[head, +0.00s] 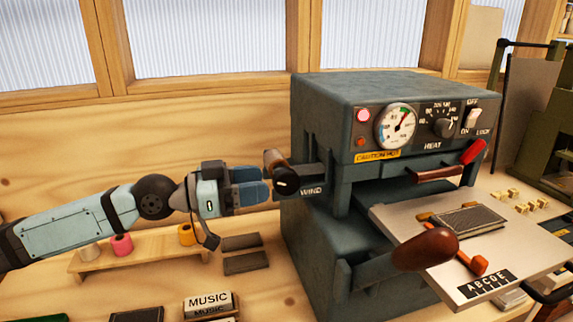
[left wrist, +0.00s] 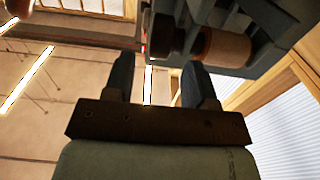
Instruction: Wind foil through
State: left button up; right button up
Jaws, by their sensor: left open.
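The foil machine (head: 340,190) is a dark grey-green press on the bench, with a gauge, a HEAT dial and a switch on its front. Its WIND knob (head: 287,184) is black and sticks out at the left side, with a brown roll (head: 275,160) just behind it. The knob (left wrist: 165,35) and the roll (left wrist: 222,47) also show in the left wrist view, beyond the fingertips. My left gripper (head: 268,184) is open and points right at the knob, close beside it; whether it touches cannot be told. The right gripper is out of view.
A wooden rack (head: 140,258) with several coloured rolls stands below my left arm. A brown-handled lever (head: 425,249) and a plate (head: 400,215) bearing a dark book (head: 468,219) project at the machine's front. A MUSIC block (head: 208,304) lies at the front left.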

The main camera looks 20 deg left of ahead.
aim_at(273, 182)
pick_arm(q)
jog(key=shift+p+x, duration=0.6)
jog(key=shift+x, duration=2.5)
jog(key=shift+c, duration=0.2)
